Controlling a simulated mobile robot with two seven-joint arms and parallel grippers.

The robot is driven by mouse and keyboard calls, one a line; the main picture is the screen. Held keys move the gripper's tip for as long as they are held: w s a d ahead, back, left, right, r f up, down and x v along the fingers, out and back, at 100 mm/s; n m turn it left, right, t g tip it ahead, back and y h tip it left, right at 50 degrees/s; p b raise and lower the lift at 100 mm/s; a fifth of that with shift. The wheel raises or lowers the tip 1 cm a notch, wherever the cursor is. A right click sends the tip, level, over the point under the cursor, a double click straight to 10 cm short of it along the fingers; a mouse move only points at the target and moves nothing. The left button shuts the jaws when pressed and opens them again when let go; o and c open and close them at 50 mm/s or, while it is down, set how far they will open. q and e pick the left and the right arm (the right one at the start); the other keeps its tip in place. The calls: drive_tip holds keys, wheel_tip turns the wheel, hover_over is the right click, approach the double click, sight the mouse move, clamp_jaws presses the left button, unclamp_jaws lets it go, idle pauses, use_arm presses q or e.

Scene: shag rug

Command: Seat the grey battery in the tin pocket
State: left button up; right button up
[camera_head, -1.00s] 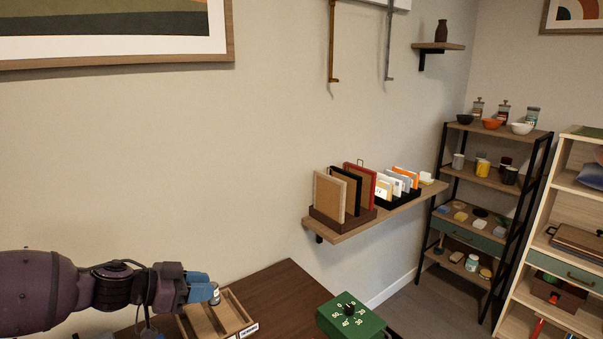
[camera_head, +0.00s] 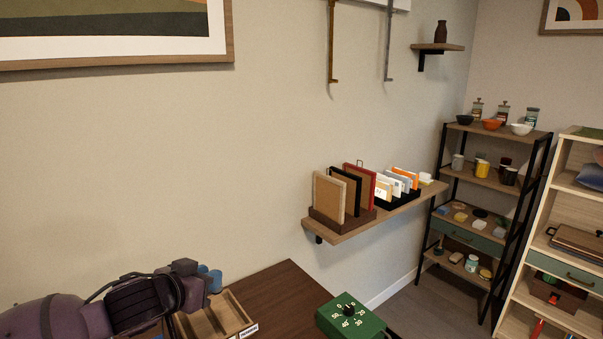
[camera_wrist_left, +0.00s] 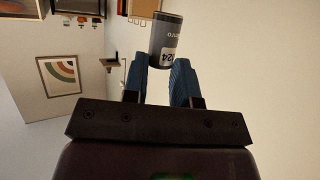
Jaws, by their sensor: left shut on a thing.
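My left gripper (camera_head: 210,276) has blue fingers and is raised just above the back of a wooden tray (camera_head: 241,318) on the dark table. In the left wrist view the gripper (camera_wrist_left: 160,80) is shut on the grey battery (camera_wrist_left: 166,36), a cylinder with a dark body and a white label, which sticks out past the fingertips. In the head view the fingers and wrist hide the battery. The tray has long compartments and a small white label on its front. My arm covers its left part, and I cannot tell which compartment is the tin pocket. My right gripper is out of view.
A wall shelf (camera_head: 340,235) with upright folders is behind, and shelving racks stand far right.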

use_arm(q)
drive_tip(key=s+a+f+n+t+y, duration=0.1)
drive_tip(key=s+f+n+y, duration=0.3)
drive_tip(key=s, duration=0.6)
wheel_tip(320, 180, down, 2)
drive_tip(key=shift+a+f+n+y, duration=0.25)
drive_tip(key=shift+a+n+y, duration=0.05)
drive_tip(key=shift+a+y, duration=0.35)
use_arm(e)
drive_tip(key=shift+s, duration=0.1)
